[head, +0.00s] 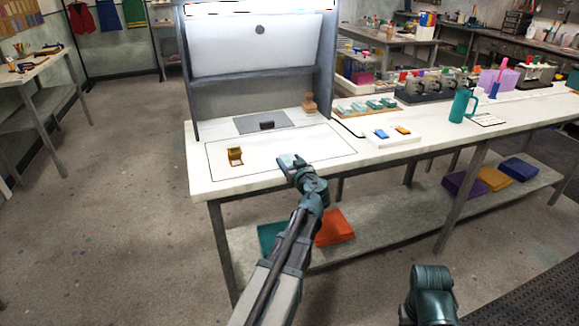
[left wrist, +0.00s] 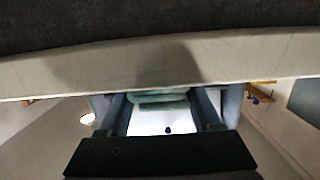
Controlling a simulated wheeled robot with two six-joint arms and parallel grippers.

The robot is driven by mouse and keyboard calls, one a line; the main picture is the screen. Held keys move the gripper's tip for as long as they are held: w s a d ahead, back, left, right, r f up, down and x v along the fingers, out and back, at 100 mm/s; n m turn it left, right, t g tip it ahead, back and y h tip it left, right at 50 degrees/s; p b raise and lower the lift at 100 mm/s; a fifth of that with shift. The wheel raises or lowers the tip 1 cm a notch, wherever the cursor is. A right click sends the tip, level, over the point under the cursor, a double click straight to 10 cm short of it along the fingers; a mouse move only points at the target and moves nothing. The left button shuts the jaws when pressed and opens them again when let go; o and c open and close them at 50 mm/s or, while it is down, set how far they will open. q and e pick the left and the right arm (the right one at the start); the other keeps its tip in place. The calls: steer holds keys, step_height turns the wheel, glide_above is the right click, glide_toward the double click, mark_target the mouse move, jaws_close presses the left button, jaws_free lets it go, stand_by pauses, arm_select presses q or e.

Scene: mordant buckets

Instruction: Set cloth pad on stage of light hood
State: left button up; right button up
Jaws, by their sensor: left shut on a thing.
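The light hood (head: 324,70) stands on the white table at the back, its lamp lit at the top. Its stage looks to be the flat grey panel (head: 246,124) in its floor, with a small dark block (head: 267,125) on it. My left gripper (head: 290,163) is at the table's front edge, in front and to the right of the panel. It is shut on a pale cloth pad (head: 285,160). In the left wrist view the greenish, layered cloth pad (left wrist: 160,97) sits between the fingers.
A small brass object (head: 235,156) stands on the table left of my gripper. A wooden stamp-like piece (head: 310,104) stands right of the panel. A white tray with blue and orange pieces (head: 390,137) lies farther right. The tabletop between gripper and panel is clear.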

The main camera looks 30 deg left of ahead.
arm_select(q)
steer(key=shift+r, duration=0.1)
steer(key=shift+f, duration=0.2)
steer(key=o, duration=1.3)
steer(key=shift+r, duration=0.3)
steer(key=p+v, duration=0.2)
steer(key=v, duration=1)
steer(key=shift+f, duration=0.15)
steer(key=shift+d, duration=0.1)
